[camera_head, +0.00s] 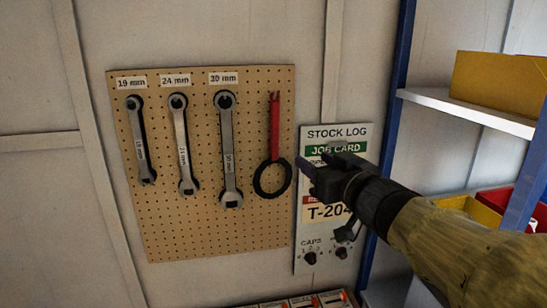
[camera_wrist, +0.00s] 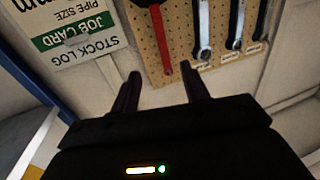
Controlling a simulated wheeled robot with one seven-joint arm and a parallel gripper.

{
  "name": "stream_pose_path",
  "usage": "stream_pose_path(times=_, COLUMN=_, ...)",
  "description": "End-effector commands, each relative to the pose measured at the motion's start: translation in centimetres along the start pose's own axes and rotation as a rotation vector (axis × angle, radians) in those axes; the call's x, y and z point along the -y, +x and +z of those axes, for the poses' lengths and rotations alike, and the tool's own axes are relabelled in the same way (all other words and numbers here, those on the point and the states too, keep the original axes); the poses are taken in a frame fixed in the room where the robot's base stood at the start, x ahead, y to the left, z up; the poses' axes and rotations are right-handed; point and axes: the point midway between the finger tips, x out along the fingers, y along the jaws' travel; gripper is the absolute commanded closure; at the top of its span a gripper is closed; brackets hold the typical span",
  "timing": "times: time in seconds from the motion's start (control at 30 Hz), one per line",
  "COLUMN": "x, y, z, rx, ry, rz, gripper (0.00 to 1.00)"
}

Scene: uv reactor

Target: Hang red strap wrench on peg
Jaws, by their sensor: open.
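The red strap wrench (camera_head: 274,128) is upright against the pegboard (camera_head: 205,235), right of the three metal wrenches. Its red handle is up and its black strap loop hangs down. A peg at its top end is too small to make out. My gripper (camera_head: 316,168) is in front of the stock log board, right of the strap loop and apart from it. In the wrist view my gripper (camera_wrist: 160,72) is open with nothing between its fingers. The red handle (camera_wrist: 161,40) shows beyond the fingertips in that view, which looks upside down.
The metal wrenches (camera_head: 228,150) hang under size labels. The stock log board (camera_head: 310,235) with cards and knobs is right of the pegboard. A blue-framed shelf (camera_head: 470,108) with yellow and red bins stands at right. Small boxes (camera_head: 302,303) are at the bottom edge.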

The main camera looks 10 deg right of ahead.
Motion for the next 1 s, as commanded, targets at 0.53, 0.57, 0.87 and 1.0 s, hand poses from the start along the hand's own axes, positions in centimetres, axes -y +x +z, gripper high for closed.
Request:
stream_pose_path(times=0.53, x=0.1, y=1.5, z=0.0, rx=0.002, ry=0.002, rz=-0.005, gripper=0.55)
stream_pose_path(times=0.57, x=0.1, y=1.8, z=0.0, rx=0.002, ry=0.001, rz=-0.005, gripper=0.55)
stream_pose_path(times=0.87, x=0.1, y=6.6, z=-0.1, rx=0.002, ry=0.002, rz=-0.005, gripper=0.55)
stream_pose_path(times=1.0, x=0.1, y=8.8, z=-0.1, rx=0.002, ry=0.002, rz=-0.004, gripper=0.55)
